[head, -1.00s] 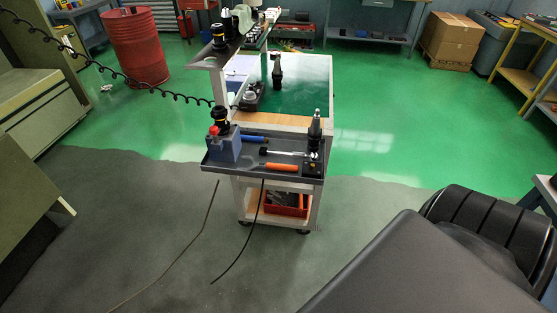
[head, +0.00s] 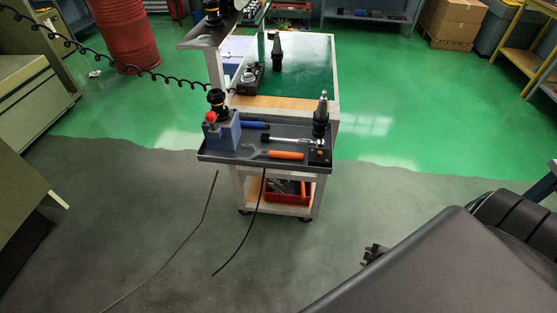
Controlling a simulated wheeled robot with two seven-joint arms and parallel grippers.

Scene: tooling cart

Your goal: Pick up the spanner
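The tray (head: 225,157) on the front of the tooling cart holds several hand tools. A chrome tool with a dark handle (head: 285,139) lies across its middle. An orange-handled tool (head: 286,155) lies in front of it, and a blue-handled tool (head: 254,125) lies behind. I cannot tell for sure which is the spanner. A dark part that looks like the tip of my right gripper (head: 375,254) shows beside my dark arm, lower right of the tray and apart from it. Its fingers are too small to read. My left gripper is out of view.
A blue-grey block with a black and red top (head: 219,131) stands at the tray's left. A dark tool holder (head: 321,118) stands upright at its right. A red bin (head: 287,190) sits on the lower shelf. Cables hang before the cart.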

